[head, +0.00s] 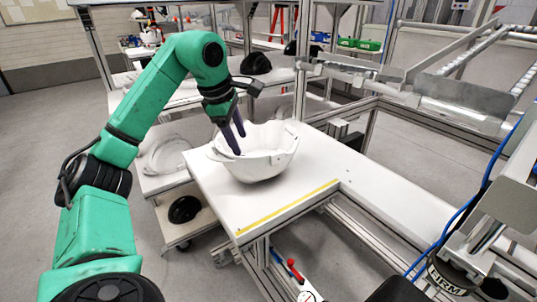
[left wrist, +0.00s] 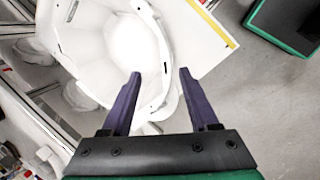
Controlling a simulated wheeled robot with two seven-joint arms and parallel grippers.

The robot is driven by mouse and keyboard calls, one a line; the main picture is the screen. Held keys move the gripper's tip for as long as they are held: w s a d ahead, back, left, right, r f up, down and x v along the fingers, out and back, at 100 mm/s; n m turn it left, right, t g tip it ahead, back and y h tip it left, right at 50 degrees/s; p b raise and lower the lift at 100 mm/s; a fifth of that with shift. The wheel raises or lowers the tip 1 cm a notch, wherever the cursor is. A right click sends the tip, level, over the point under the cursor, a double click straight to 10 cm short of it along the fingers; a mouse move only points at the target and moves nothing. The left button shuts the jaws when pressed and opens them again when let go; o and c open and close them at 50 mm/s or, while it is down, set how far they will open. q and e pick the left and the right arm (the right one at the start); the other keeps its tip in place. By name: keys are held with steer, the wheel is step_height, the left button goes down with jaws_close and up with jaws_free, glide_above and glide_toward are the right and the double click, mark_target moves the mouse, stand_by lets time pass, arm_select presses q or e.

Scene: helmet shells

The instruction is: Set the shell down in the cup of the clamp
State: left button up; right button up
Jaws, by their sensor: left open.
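The shell (head: 262,155) is a white, bowl-shaped piece with its hollow up, resting on the white table. My left gripper (head: 237,138) is open at the shell's left rim, with its dark purple fingers pointing down. In the left wrist view, the gripper (left wrist: 160,75) shows its two fingers apart, with the wall of the shell (left wrist: 105,30) running between them. I cannot tell whether either finger touches it. I cannot make out the clamp's cup for certain in either view. My right gripper does not show.
The white table (head: 222,195) has a yellow strip (head: 288,208) along its front edge. More white shells (head: 165,155) lie on a lower surface at the left. A black dome (head: 255,63) sits on the back table. Metal frames and a roller rail stand at the right.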

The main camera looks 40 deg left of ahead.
mark_target(241, 157)
arm_select(q)
steer(key=f, duration=0.2)
steer(key=f+b, duration=0.1)
steer(key=f, duration=0.3)
steer(key=shift+w+f+b, duration=0.1)
steer(key=shift+w+b, duration=0.15)
steer(key=shift+b, duration=0.05)
steer(key=x, duration=0.6)
steer(key=shift+w+d+f+b, duration=0.1)
steer(key=shift+d+f+b, duration=0.05)
steer(key=shift+b, duration=0.2)
steer(key=shift+w+f, duration=0.15)
jaws_close()
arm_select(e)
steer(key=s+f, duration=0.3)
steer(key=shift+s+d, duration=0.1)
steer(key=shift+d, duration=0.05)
